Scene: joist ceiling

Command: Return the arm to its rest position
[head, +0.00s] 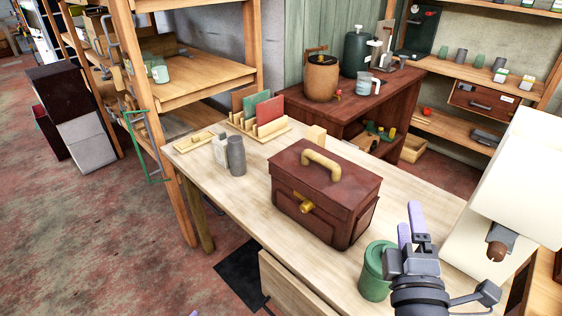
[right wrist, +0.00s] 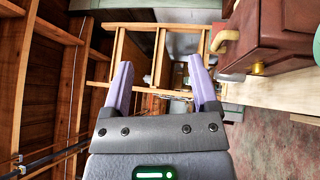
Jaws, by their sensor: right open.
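My right gripper (head: 410,222) is at the lower right of the head view, in front of and to the right of a dark red box (head: 322,190). Its lilac fingers stand apart with nothing between them in the right wrist view (right wrist: 160,78). The box also shows at the upper right of that view (right wrist: 270,35), clear of the fingers. A green canister (head: 375,272) stands on the table just left of my right gripper in the head view. Only a tiny lilac tip, probably my left gripper (head: 194,313), shows at the bottom edge; its jaws are hidden.
The wooden table (head: 235,200) holds a grey cup (head: 236,156) and a rack of coloured boards (head: 262,115). A large cream object (head: 515,180) stands close on the right of my right gripper. A wooden shelf unit (head: 205,78) is behind left. Floor at left is open.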

